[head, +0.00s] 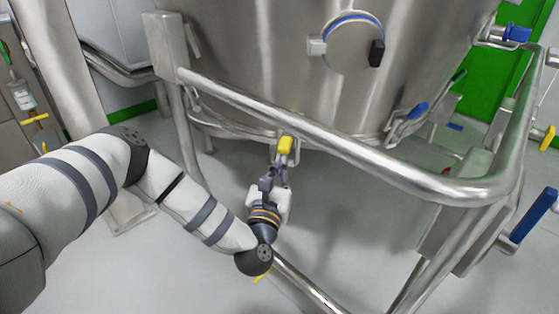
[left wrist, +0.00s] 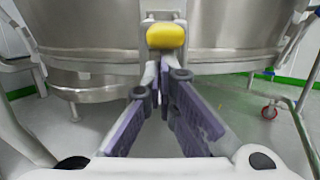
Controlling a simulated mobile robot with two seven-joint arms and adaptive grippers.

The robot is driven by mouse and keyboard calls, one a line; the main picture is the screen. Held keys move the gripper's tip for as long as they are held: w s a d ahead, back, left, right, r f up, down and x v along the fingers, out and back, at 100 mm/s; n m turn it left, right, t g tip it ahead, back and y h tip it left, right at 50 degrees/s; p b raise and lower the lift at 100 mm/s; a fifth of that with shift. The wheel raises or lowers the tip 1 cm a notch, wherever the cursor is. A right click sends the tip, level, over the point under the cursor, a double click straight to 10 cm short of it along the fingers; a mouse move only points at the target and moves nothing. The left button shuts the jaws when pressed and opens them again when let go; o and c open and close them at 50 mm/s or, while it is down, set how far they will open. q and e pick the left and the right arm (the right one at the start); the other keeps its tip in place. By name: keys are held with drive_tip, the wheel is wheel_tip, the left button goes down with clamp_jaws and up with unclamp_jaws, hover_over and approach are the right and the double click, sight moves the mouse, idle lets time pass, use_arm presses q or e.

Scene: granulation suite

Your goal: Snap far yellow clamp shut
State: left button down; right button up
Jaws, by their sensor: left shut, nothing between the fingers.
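A yellow-tipped clamp (head: 286,145) sits on the lower rim of the big steel vessel (head: 270,60), just below the front rail. In the left wrist view the yellow clamp (left wrist: 166,36) is straight ahead at the top centre, on a metal bracket. My left gripper (head: 274,177) is shut and empty just below the clamp. In the left wrist view its fingers (left wrist: 165,74) converge right under the yellow part; whether they touch it I cannot tell. My right gripper is not in view.
A thick steel rail (head: 320,138) runs across the vessel's front, above my left forearm. A blue-handled clamp (head: 418,110) is on the vessel's right side. Another blue handle (head: 530,215) is at the right edge. The grey floor (head: 345,215) below is mostly open.

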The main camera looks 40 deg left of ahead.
sight(280, 151)
use_arm(q)
drive_tip(key=r+p, duration=0.1)
drive_tip(key=p, duration=0.1)
drive_tip(key=r+g+h+p, duration=0.1)
drive_tip(key=p, duration=0.1)
drive_tip(key=s+r+g+p, duration=0.1)
drive_tip(key=r+p, duration=0.1)
drive_tip(key=shift+d, duration=0.3)
drive_tip(key=shift+r+p, duration=0.6)
drive_tip(key=shift+r, duration=0.6)
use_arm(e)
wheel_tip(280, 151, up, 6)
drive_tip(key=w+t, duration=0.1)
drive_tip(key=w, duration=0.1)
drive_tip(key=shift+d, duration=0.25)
use_arm(q)
drive_tip(key=shift+w, duration=0.1)
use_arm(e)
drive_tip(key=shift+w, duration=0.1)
